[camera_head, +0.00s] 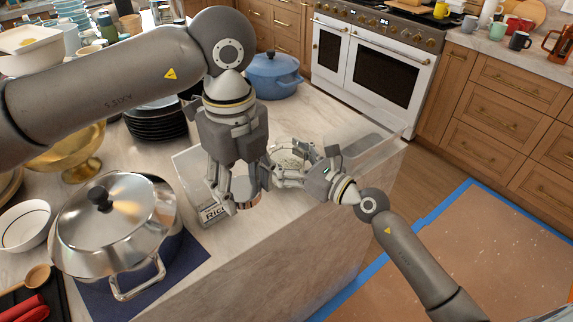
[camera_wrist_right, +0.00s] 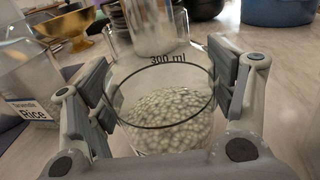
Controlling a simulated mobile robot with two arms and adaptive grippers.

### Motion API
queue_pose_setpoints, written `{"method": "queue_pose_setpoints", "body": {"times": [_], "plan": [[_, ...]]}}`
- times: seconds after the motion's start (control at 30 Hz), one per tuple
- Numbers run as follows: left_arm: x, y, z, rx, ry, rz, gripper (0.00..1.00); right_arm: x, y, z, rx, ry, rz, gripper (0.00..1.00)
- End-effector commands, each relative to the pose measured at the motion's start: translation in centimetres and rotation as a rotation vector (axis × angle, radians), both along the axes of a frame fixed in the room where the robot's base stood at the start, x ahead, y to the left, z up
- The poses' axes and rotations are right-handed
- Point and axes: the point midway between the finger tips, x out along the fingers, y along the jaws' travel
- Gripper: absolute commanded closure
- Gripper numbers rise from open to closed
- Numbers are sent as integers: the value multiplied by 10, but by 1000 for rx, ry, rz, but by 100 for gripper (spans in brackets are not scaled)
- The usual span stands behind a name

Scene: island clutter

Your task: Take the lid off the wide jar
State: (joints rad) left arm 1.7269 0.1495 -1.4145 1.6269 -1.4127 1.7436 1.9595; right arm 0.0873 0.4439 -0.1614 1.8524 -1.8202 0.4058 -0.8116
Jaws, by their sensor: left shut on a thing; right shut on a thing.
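My right gripper (camera_head: 291,174) is shut around a wide clear glass vessel marked "300 ml" (camera_wrist_right: 168,60). White beads or beans fill its lower part. It stands upright between the fingers in the right wrist view. In the head view it shows as a round pale shape (camera_head: 287,158) behind that gripper. My left gripper (camera_head: 241,191) points down, just left of the right one, shut on a pale thing with a brownish edge that its fingers mostly hide. A clear container with a "Rice" label (camera_head: 213,213) is by that gripper. I cannot tell which thing bears a lid.
A large lidded steel pot (camera_head: 118,231) stands on a dark blue mat at the left front. A gold bowl (camera_head: 78,152), black plates (camera_head: 155,121) and a blue pot (camera_head: 273,72) stand behind. The island's right edge is close to my right gripper.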

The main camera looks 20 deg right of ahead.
Motion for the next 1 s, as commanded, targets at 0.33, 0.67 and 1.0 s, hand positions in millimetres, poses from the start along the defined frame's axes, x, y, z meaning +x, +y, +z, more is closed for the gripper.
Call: {"method": "queue_pose_setpoints", "body": {"times": [0.33, 0.67, 1.0], "plan": [[0, 0, -4, 0, 0, 0, 75, 0, 0, -9, 1, -4, -1, 90], [0, 0, -7, 0, 0, 0, 75, 0, 0, -13, 1, -2, 0, 2], [0, 0, -7, 0, 0, 0, 75, 0, 0, -13, 1, -2, 0, 1]]}}
